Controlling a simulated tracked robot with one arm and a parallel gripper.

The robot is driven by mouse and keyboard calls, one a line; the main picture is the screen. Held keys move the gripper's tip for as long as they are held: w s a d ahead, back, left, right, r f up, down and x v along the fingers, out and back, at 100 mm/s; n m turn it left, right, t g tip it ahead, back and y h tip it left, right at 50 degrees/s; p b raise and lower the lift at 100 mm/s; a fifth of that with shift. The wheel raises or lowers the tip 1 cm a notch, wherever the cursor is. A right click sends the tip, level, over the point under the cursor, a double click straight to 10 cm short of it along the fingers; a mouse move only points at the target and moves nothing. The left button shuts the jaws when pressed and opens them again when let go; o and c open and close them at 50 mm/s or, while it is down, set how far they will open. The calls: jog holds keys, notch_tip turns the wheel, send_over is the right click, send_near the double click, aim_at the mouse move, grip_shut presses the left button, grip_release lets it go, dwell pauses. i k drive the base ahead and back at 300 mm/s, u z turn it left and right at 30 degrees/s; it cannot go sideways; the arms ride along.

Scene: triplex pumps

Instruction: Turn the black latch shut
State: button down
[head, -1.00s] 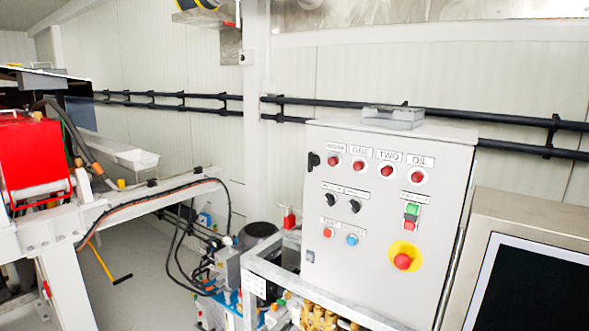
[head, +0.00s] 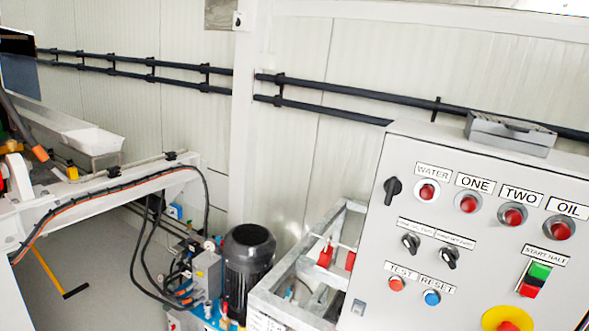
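The black latch (head: 392,190) sits at the upper left edge of the grey control cabinet door (head: 470,275), left of the WATER button. Its handle looks tilted off upright, but its exact angle is too small to be sure of. The cabinet door looks flush with the cabinet. A second, grey latch (head: 358,307) is low on the same edge. My gripper is not in view, so its state and its distance from the latch do not show.
The door carries red buttons, two black selector switches (head: 430,250), a blue RESET button (head: 432,297) and a red emergency stop on yellow (head: 508,320). A grey box (head: 510,133) lies on top. A metal frame (head: 300,275) and black motor (head: 247,262) stand left.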

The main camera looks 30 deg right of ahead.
aim_at(392, 185)
jog(key=z, duration=0.05)
jog(key=i, duration=0.85)
jog(key=z, duration=0.25)
